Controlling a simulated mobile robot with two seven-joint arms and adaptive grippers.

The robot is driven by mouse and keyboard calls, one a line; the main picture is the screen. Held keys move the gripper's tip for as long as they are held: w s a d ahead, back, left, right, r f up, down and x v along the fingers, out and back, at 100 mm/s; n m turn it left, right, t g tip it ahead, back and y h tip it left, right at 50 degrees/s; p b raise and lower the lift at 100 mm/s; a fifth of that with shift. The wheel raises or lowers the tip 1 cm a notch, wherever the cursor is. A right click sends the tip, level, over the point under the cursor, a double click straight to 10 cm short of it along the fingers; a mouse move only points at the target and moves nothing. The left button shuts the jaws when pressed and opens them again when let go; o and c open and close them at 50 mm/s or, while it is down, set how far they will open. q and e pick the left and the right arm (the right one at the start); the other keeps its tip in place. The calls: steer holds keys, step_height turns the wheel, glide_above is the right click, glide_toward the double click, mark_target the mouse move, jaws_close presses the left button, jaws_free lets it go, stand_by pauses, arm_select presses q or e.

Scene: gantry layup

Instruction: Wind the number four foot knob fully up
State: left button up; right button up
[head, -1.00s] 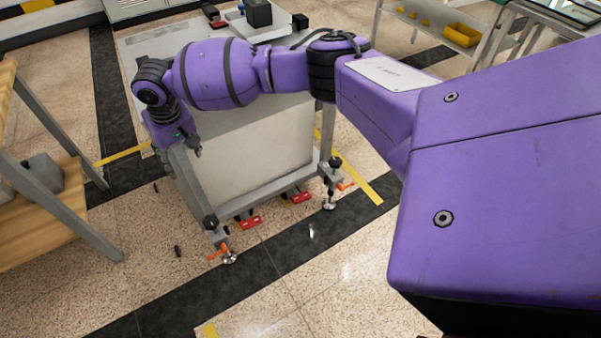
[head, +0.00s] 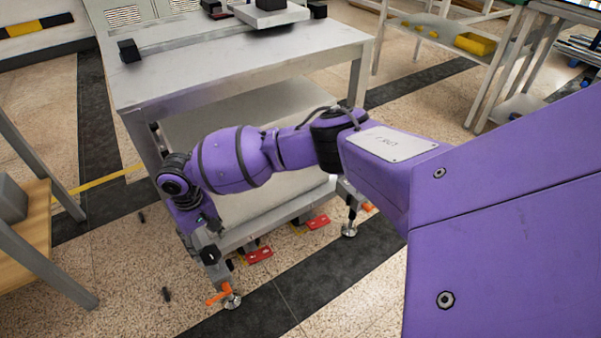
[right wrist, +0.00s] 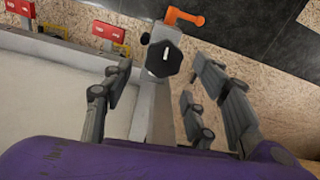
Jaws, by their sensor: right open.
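A black lobed knob (head: 211,253) tops the near-left foot of the grey cart (head: 240,62), above an orange lever (head: 218,295) and a round metal foot pad (head: 232,301). I cannot read a foot number. My right gripper (head: 208,226) points down just above this knob. In the right wrist view the knob (right wrist: 163,58) lies between and beyond the fingertips of the open right gripper (right wrist: 164,84), with no contact visible. The orange lever (right wrist: 184,16) shows beyond it. Another foot (head: 349,229) stands at the cart's near-right corner. My left gripper is not in view.
A wooden bench (head: 37,222) stands at the left. Small dark pieces (head: 166,294) lie on the floor left of the foot. Speckled floor in front is mostly clear.

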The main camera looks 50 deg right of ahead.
mark_target(211, 252)
step_height(211, 252, down, 6)
steer(key=shift+w+r+b, duration=0.1)
steer(key=shift+w+b, duration=0.05)
steer(key=shift+b, duration=1.05)
steer(key=shift+c, duration=0.5)
